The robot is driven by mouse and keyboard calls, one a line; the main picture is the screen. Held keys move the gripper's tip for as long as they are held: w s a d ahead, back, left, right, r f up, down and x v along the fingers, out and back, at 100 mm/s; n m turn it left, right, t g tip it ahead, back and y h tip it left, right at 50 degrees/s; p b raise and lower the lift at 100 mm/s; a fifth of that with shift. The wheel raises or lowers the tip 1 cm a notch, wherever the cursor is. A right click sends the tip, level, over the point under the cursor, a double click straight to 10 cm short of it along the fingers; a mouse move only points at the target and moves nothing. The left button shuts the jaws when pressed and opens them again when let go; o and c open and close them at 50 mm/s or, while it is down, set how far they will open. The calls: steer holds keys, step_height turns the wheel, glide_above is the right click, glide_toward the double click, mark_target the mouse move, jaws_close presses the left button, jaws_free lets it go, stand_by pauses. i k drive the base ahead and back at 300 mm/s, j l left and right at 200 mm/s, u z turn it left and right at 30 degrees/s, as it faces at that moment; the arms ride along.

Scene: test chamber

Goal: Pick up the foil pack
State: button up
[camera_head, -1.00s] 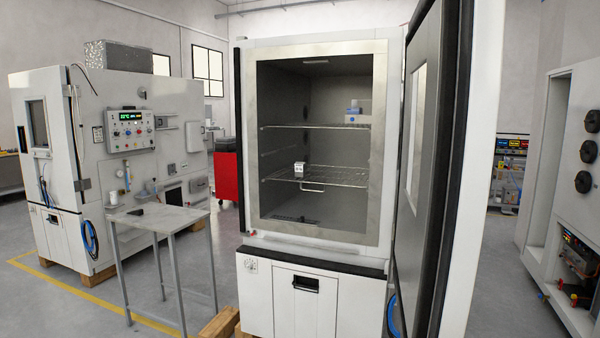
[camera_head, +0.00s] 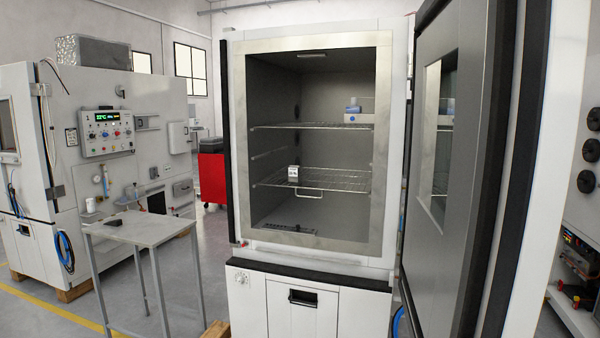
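I cannot say for sure which thing is the foil pack. A small whitish block with dark marks (camera_head: 293,172) stands at the left front of the lower wire shelf (camera_head: 335,179) inside the open test chamber. On the upper wire shelf (camera_head: 305,126), at the right, is a pale box-like item (camera_head: 360,118) with a blue part (camera_head: 353,109). A small dark object (camera_head: 114,222) lies on the metal table at the left; it is too small to tell what it is. My gripper is not in view.
The chamber door (camera_head: 455,165) stands open on the right side. The metal table (camera_head: 150,232) stands left of the chamber, with another test machine (camera_head: 100,150) behind it. A red cabinet (camera_head: 212,178) is farther back. A handle hangs below the lower shelf's front edge.

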mark_target(294, 171)
steer(key=i+j+z, duration=0.45)
steer(key=i+j, duration=1.05)
steer(key=i, duration=0.15)
